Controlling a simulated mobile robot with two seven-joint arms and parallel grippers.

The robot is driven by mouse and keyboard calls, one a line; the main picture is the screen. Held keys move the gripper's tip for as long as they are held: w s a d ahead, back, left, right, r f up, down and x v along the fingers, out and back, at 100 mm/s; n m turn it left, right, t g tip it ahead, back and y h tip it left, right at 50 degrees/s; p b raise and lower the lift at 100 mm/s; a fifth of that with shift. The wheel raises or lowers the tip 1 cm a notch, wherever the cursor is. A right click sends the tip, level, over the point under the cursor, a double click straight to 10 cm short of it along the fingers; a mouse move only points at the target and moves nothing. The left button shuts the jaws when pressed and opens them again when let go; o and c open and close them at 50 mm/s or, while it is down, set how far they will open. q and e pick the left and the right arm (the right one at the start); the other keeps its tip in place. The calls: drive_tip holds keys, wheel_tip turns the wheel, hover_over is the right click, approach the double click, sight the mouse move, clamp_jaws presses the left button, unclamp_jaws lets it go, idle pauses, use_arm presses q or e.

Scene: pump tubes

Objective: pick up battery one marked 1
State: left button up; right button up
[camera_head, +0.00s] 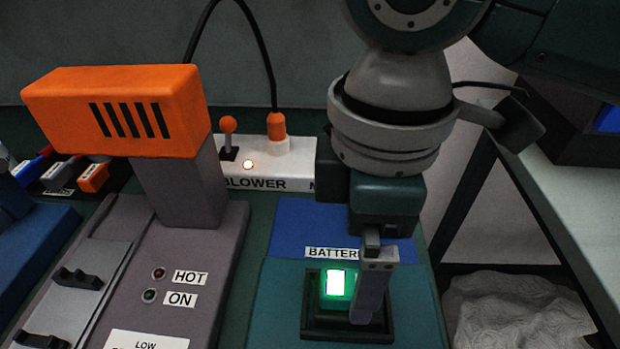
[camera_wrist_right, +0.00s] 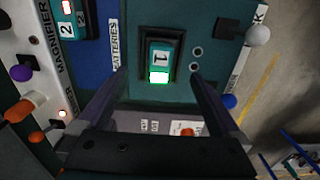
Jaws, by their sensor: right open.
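Battery one (camera_wrist_right: 163,54), a dark teal block with a white label reading 1, sits in a black holder beneath a BATTERIES label. Its bright green lit patch shows at one end. In the head view, battery one (camera_head: 329,302) is partly hidden behind a finger of my right gripper (camera_head: 367,315); the black holder (camera_head: 345,336) surrounds it. In the wrist view, my right gripper (camera_wrist_right: 158,76) is open, with one finger on each side of the battery and nothing visibly held. Contact cannot be told. My left gripper is not in view.
A second battery marked 2 (camera_wrist_right: 67,28) shows a red light at upper left of the wrist view. An orange-topped blower (camera_head: 120,112) stands left of the holder in the head view. A white switch box (camera_head: 280,165) with an orange plug is behind.

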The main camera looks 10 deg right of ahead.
sight(351, 283)
wheel_tip(351, 283, down, 6)
drive_tip(key=shift+a+f+b, duration=0.1)
drive_tip(key=shift+f+b, duration=0.05)
drive_tip(key=shift+b, duration=0.4)
drive_tip(key=shift+c, duration=0.2)
clamp_jaws()
idle(0.3)
